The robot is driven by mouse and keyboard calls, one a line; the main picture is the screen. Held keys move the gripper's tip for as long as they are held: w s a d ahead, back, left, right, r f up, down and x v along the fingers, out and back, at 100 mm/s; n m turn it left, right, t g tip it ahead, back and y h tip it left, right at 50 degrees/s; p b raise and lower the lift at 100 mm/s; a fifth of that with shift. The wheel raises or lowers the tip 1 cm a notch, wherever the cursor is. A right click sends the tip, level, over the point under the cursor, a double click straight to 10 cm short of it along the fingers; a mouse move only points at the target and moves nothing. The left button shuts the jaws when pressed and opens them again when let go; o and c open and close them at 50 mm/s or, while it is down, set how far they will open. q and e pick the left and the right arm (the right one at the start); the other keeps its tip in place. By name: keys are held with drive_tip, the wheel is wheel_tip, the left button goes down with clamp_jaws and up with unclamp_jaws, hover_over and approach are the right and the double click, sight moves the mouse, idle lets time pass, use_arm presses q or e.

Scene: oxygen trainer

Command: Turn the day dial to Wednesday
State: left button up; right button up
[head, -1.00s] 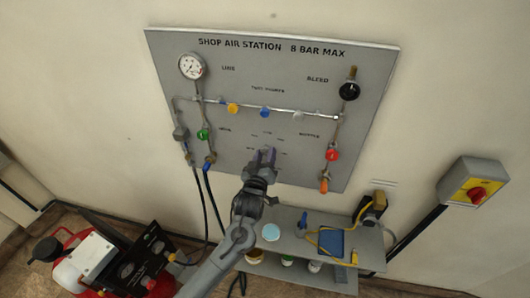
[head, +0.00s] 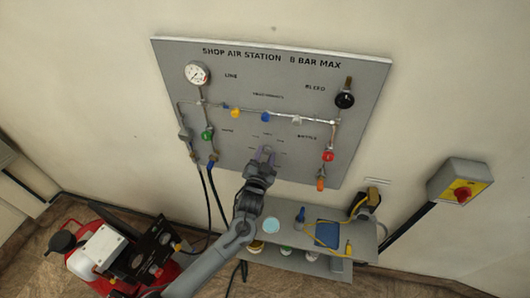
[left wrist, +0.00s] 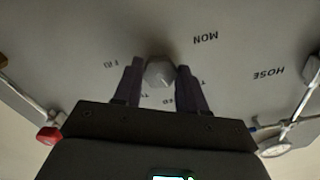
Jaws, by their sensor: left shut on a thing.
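The day dial (left wrist: 160,72) is a small grey knob on the grey wall panel, seen upside down in the left wrist view. Printed day words ring it: MON (left wrist: 205,38) is readable, and FRI (left wrist: 110,64) shows faintly. Other day words are partly hidden by my fingers. My left gripper (left wrist: 160,84) has its two dark purple fingers on either side of the knob, shut on it. In the head view my left gripper (head: 264,154) reaches the lower middle of the panel and covers the dial. The dial's setting cannot be read. My right gripper is not in view.
The panel (head: 270,85) carries a gauge (head: 196,73), a black bleed knob (head: 345,100), pipes and coloured valves. Below is a shelf (head: 283,217) with tools. A red machine (head: 75,262) stands lower left. A yellow switch box (head: 461,186) is on the right.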

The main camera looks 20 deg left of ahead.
use_arm(q)
drive_tip(key=shift+m+p, duration=0.65)
drive_tip(key=shift+m, duration=1.05)
drive_tip(key=o, duration=1.1)
drive_tip(key=shift+c, duration=0.2)
drive_tip(key=shift+s, duration=0.1)
drive_tip(key=s+d, duration=0.1)
drive_tip(key=s, duration=0.9)
drive_tip(key=shift+s+d+b, duration=0.15)
drive_tip(key=shift+s+b, duration=0.15)
drive_tip(key=shift+b, duration=0.15)
